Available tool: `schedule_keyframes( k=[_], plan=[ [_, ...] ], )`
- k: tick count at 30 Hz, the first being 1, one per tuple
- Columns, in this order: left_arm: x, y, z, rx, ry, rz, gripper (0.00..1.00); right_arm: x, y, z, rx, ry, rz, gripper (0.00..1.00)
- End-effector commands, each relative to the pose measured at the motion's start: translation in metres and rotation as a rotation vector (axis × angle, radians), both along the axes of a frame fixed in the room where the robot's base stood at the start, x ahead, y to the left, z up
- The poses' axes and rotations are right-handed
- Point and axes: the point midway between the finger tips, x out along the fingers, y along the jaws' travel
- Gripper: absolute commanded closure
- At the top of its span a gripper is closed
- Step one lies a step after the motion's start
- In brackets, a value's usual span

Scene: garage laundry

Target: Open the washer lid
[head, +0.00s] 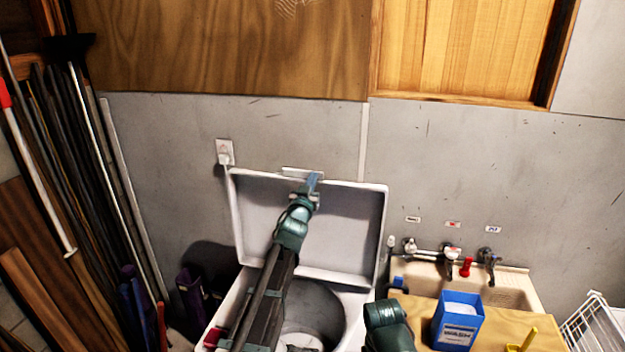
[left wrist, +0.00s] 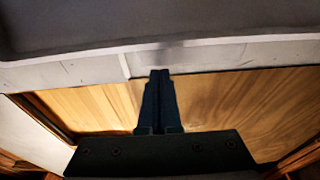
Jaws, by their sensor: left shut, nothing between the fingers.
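The washer lid (head: 350,232) is raised and stands up at the back of the white washer, near the grey wall. The washer's opening (head: 318,318) shows below it, partly hidden by my left arm. My left gripper (head: 313,180) is at the lid's top edge, by a pale handle strip (head: 301,173). In the left wrist view its fingers (left wrist: 160,74) are shut together and empty, with the lid's edge (left wrist: 225,42) across the top of the picture. I cannot tell whether the fingers touch the lid. The right gripper is out of view.
A sink (head: 510,288) with taps stands right of the washer. In front of it, a wooden top (head: 500,325) bears a blue wash box (head: 459,318) and a yellow item (head: 523,341). Long poles and boards (head: 90,170) lean at the left. A white rack (head: 594,325) is at far right.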

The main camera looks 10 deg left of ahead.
Motion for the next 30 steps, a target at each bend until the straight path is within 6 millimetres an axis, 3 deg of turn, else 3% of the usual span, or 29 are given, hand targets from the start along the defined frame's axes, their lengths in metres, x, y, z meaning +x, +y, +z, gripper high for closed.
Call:
schedule_keyframes(
  k=[7,18,26,30],
  plan=[
    [-0.036,-0.005,0.002,-0.001,0.000,0.000,1.00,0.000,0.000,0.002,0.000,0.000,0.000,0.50],
    [-0.115,-0.002,0.005,0.001,0.000,0.000,1.00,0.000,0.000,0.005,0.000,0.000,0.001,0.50],
    [-0.131,-0.001,0.005,0.000,0.000,0.000,1.00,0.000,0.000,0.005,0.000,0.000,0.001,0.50],
    [-0.131,-0.005,-0.014,-0.001,0.056,0.015,1.00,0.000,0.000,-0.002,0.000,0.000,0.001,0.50]
  ],
)
